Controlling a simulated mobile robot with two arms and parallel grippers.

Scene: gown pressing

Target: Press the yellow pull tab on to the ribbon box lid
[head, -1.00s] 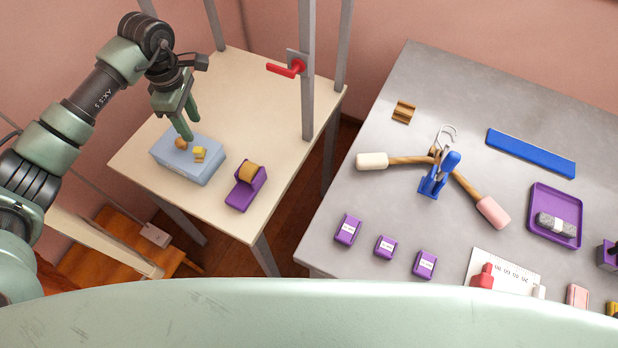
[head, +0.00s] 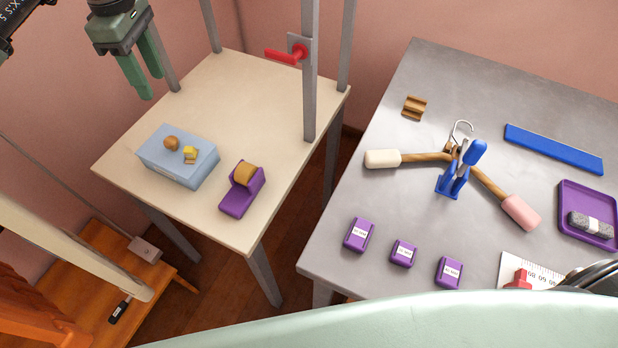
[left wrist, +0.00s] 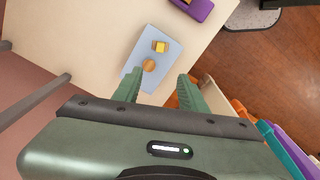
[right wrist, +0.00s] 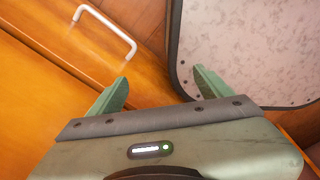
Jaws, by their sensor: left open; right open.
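The ribbon box (head: 180,165) is a light blue box on the cream table. On its lid are a round wooden knob (head: 171,143) and a small yellow pull tab (head: 190,154). The tab appears to sit on the lid; I cannot tell whether it is fully seated. The left wrist view also shows the box (left wrist: 151,72), knob (left wrist: 149,66) and yellow tab (left wrist: 161,47). My left gripper (head: 142,90) is open and empty, raised above and behind the box, apart from it. My right gripper (right wrist: 160,85) is open and empty, away from the box above an orange wooden surface.
A purple tape dispenser (head: 242,189) stands right of the box. Grey posts and a red handle (head: 283,56) rise at the table's far side. The grey table (head: 400,215) holds a hanger, blue clamp, purple blocks and a tray. The cream table's middle is clear.

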